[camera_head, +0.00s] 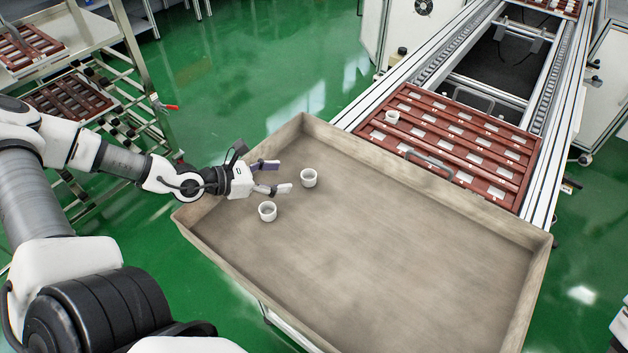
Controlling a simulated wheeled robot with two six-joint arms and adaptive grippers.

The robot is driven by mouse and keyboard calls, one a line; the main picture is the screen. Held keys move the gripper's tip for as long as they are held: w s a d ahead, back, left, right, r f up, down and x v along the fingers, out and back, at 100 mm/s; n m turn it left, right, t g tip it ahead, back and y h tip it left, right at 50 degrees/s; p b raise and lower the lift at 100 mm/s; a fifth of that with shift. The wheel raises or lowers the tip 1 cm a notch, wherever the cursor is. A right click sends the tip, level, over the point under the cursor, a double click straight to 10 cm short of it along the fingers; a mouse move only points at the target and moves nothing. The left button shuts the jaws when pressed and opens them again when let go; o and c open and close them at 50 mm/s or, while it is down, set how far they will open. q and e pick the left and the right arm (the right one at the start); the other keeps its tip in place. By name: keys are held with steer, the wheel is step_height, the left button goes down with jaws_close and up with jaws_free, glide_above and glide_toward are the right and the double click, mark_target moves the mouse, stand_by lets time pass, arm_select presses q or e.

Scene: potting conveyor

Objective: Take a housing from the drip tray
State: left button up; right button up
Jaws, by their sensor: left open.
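Two small white cup-shaped housings stand upright in the drip tray (400,255), a wide shallow tray with a worn grey-brown floor. One housing (309,178) is the farther one, just right of my left fingertips. The other housing (267,211) is nearer, just below the lower finger. My left gripper (279,177) reaches in over the tray's left side. Its fingers are apart with nothing between them, and it touches neither housing as far as I can see. My right gripper does not show.
A red-brown slotted pallet (458,138) lies on the conveyor (553,165) behind the tray, with one white housing (392,117) at its left corner. A metal rack (90,35) with similar pallets stands at the left. The tray's middle and right are clear; its raised walls surround it.

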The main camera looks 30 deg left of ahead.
mark_target(304, 183)
arm_select(q)
steer(key=shift+w+d+f+b, duration=0.3)
steer(key=shift+w+f+b, duration=0.25)
steer(key=shift+f, duration=0.1)
steer(key=shift+b+x, duration=0.8)
steer(key=shift+b, duration=0.1)
steer(key=b+x, duration=0.2)
steer(key=x, duration=0.2)
steer(key=shift+w+d+r, duration=0.15)
steer(key=shift+d, duration=0.1)
steer(key=shift+w, duration=0.1)
steer(key=shift+r, duration=0.15)
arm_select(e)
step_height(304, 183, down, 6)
arm_select(q)
steer(key=c, duration=0.9)
